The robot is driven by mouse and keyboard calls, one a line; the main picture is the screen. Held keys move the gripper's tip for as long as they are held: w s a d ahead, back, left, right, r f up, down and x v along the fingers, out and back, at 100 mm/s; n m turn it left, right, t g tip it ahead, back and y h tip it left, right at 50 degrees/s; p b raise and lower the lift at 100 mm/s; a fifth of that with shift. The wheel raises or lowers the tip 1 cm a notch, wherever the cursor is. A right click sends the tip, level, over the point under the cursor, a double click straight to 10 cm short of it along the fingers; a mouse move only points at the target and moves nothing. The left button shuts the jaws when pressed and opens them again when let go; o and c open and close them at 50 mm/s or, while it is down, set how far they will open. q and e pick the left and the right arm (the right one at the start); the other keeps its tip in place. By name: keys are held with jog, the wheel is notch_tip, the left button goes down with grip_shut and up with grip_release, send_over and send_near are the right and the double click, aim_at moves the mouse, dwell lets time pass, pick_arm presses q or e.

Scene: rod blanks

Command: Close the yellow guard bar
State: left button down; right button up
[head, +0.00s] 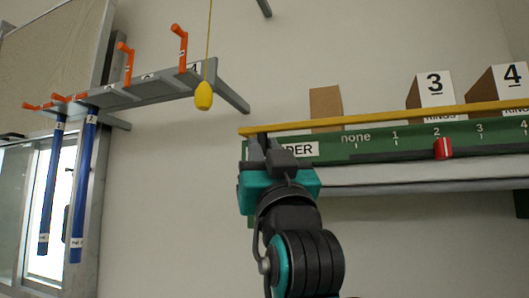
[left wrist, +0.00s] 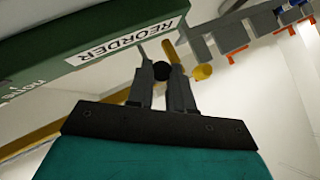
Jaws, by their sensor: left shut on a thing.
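The yellow guard bar (head: 375,118) runs along the top front of the green shelf edge, rising slightly to the right. My left gripper (head: 262,140) is at the bar's left end, beside the REORDER label. In the left wrist view its fingers (left wrist: 160,72) are shut on a dark round piece, which looks like a knob of the bar. Part of the yellow bar (left wrist: 170,50) shows behind the fingers, and my gripper hides some of it. My right gripper is not in view.
The green strip (head: 380,143) has a scale and a red slider (head: 443,148) near 2. Boxes marked 3 (head: 434,88) and 4 (head: 511,76) stand behind the bar. A yellow pull (head: 204,96) hangs near a grey rack with orange hooks and blue rods (head: 84,185).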

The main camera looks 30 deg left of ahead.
pick_arm(q)
jog(key=shift+s+d+r+m+t+h, duration=0.15)
jog(key=shift+s+r+m+h, duration=0.15)
jog(key=shift+m+h, duration=0.45)
jog(key=shift+s+r+m+t+h, duration=0.15)
jog(key=shift+r+m+h, duration=0.15)
jog(key=shift+m+h, duration=0.4)
jog(key=m+h, duration=0.1)
jog(key=r+m+h, duration=0.1)
jog(key=shift+s+r+g+h, duration=0.25)
jog(key=shift+s+g+h, duration=0.05)
jog(key=shift+g+h, duration=0.1)
notch_tip(320, 180, up, 6)
jog(key=m+g+h, duration=0.6)
jog(key=g+h, duration=0.2)
jog(key=g, duration=0.2)
send_over(260, 131)
jog(key=w, duration=0.1)
jog(key=shift+d+r+n+y, duration=0.2)
jog(key=shift+d+n+y, duration=0.05)
jog(key=shift+w, duration=0.1)
